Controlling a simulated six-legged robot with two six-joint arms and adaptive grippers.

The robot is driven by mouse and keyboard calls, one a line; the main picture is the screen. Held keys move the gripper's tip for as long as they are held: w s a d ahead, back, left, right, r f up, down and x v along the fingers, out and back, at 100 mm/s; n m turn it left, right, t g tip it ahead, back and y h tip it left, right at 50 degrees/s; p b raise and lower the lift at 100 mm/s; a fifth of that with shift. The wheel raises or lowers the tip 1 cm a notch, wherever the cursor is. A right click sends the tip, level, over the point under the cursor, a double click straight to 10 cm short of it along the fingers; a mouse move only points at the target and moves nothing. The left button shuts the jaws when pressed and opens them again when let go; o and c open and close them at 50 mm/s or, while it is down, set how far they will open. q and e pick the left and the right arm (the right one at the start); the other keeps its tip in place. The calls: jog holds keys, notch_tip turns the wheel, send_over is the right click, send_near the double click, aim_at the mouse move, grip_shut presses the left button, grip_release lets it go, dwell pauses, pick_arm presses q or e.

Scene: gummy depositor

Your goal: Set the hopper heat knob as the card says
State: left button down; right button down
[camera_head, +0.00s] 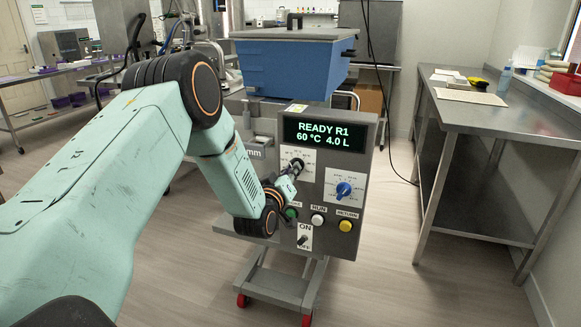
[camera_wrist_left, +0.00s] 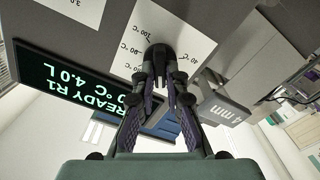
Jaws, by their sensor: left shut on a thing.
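The hopper heat knob (camera_head: 297,163) is the black knob on a white dial plate on the grey panel, below the display. In the wrist view the knob (camera_wrist_left: 158,54) sits among temperature marks including 40, 80 and 100 °C. My left gripper (camera_head: 293,172) is at the knob. In the wrist view its fingers (camera_wrist_left: 160,78) are closed around it. The knob's pointer is hidden by the fingers. The display (camera_head: 323,134) reads READY R1, 60 °C, 4.0 L. I cannot make out the card's text in either view. My right gripper is not in view.
A blue knob (camera_head: 344,190) is right of the heat knob. Below are a green button (camera_head: 290,213), white button (camera_head: 317,220), yellow button (camera_head: 345,226) and ON switch (camera_head: 303,239). The blue hopper (camera_head: 290,68) stands above. A steel table (camera_head: 500,112) is at right; open floor lies between.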

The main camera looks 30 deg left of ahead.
pick_arm(q)
jog(key=shift+w+d+m+p, duration=0.1)
jog(key=shift+m+p, duration=1.55)
jog(key=shift+m, duration=1.8)
jog(key=shift+d+m+p, duration=0.1)
jog(key=shift+m+p, duration=1.5)
jog(key=shift+m, duration=1.85)
jog(key=shift+a, duration=0.1)
jog(key=c, duration=1.4)
grip_release()
jog(key=shift+f, duration=0.1)
jog(key=v, duration=1.2)
